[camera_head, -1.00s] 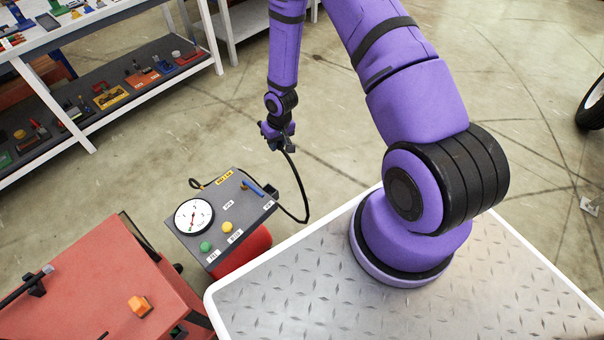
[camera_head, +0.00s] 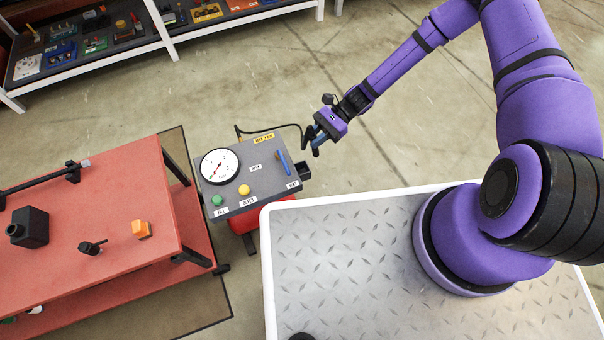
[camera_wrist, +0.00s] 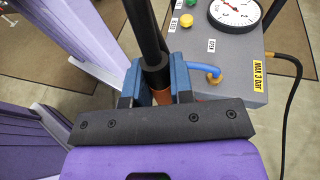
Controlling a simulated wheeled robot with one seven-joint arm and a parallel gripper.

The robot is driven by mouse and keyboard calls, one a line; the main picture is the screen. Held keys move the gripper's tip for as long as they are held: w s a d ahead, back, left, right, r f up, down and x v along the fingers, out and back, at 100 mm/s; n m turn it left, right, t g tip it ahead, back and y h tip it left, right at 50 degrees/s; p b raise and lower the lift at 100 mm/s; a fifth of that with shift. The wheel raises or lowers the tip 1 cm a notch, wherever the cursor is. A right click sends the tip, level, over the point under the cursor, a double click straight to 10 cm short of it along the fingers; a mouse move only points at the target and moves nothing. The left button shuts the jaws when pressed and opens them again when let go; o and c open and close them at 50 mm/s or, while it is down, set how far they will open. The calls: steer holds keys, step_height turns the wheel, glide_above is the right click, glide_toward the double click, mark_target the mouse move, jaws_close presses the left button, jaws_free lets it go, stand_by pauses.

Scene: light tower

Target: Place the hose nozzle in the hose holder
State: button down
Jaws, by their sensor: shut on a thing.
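My gripper (camera_head: 315,140) is shut on the black hose nozzle (camera_wrist: 154,45), which shows between its blue fingers in the wrist view. The nozzle is mostly hidden by the gripper in the head view. A black hose (camera_head: 270,128) runs from behind the grey panel box to my gripper. The hose holder appears to be the small black open socket (camera_head: 304,170) on the right side of the panel box. My gripper is beyond the holder and slightly right of it in the head view, apart from it. I cannot make out the holder in the wrist view.
The grey panel box (camera_head: 262,185) carries a gauge (camera_head: 220,166), green and yellow buttons and a blue lever (camera_head: 283,163). A red table (camera_head: 90,225) stands at left. A shelf (camera_head: 120,50) is at the back. Open floor lies right of the gripper.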

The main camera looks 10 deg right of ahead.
steer(key=w+a+r+m+t+y, duration=0.1)
steer(key=w+a+r+m+y, duration=0.1)
steer(key=a+r+y, duration=0.1)
step_height(320, 180, down, 18)
steer(key=shift+s+a, duration=0.2)
steer(key=shift+s, duration=0.1)
steer(key=c, duration=1)
jaws_free()
steer(key=shift+r, duration=0.1)
steer(key=v, duration=1.2)
steer(key=shift+r, duration=0.15)
steer(key=shift+w, duration=0.1)
